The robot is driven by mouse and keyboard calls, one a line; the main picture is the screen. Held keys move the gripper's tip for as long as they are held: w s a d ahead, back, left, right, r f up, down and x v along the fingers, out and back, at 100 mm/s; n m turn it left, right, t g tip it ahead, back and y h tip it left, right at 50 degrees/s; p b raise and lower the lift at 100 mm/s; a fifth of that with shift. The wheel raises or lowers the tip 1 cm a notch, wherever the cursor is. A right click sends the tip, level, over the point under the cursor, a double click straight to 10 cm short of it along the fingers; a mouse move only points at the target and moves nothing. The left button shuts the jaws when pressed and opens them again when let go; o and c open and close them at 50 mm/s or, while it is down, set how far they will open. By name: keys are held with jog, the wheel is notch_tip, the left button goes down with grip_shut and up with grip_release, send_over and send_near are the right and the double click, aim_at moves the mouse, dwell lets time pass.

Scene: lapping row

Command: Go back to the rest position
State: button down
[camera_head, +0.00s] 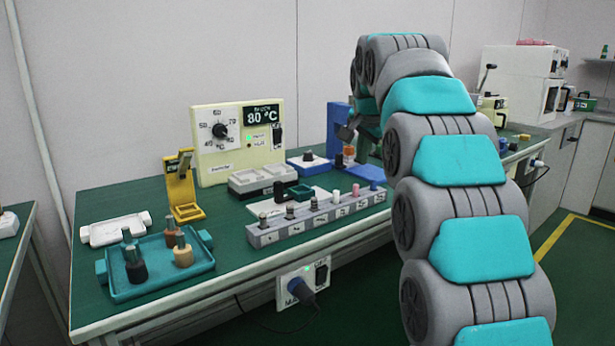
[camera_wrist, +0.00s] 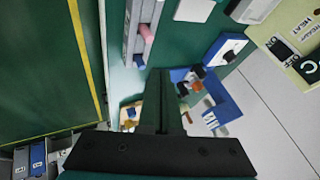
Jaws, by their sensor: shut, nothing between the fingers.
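My gripper (camera_wrist: 160,78) shows in the wrist view as dark fingers shut together with nothing between them. It points down over the green bench, beside the blue stand (camera_wrist: 215,98). In the head view my grey and teal arm rises at the right and curves over the bench, and it largely hides the gripper. The blue stand (camera_head: 338,117) is in the head view just left of the arm's far end. An orange and white small item is at the stand.
A grey slotted rack (camera_head: 262,236) with several pegs lies along the bench front. A teal tray (camera_head: 150,287) with several bottles is at left. A yellow holder (camera_head: 182,195) and the cream 80 °C heater unit (camera_head: 215,168) stand behind. Floor with a yellow line (camera_head: 560,235) is clear at right.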

jog(key=s+f+n+g, duration=0.3)
jog(key=s+f, duration=0.7)
jog(key=s, duration=0.7)
jog(key=s+d+f+n+g, duration=0.1)
jog(key=s+f+n+g, duration=0.2)
jog(key=s+f, duration=0.7)
jog(key=s+d+f+n+g, duration=0.1)
jog(key=s+f+n+g, duration=0.2)
jog(key=s+f, duration=0.7)
jog(key=s, duration=1.4)
jog(key=shift+s+d+f+n, duration=0.15)
jog(key=shift+s+f+n, duration=0.1)
jog(key=shift+s+n, duration=0.05)
jog(key=shift+w, duration=0.1)
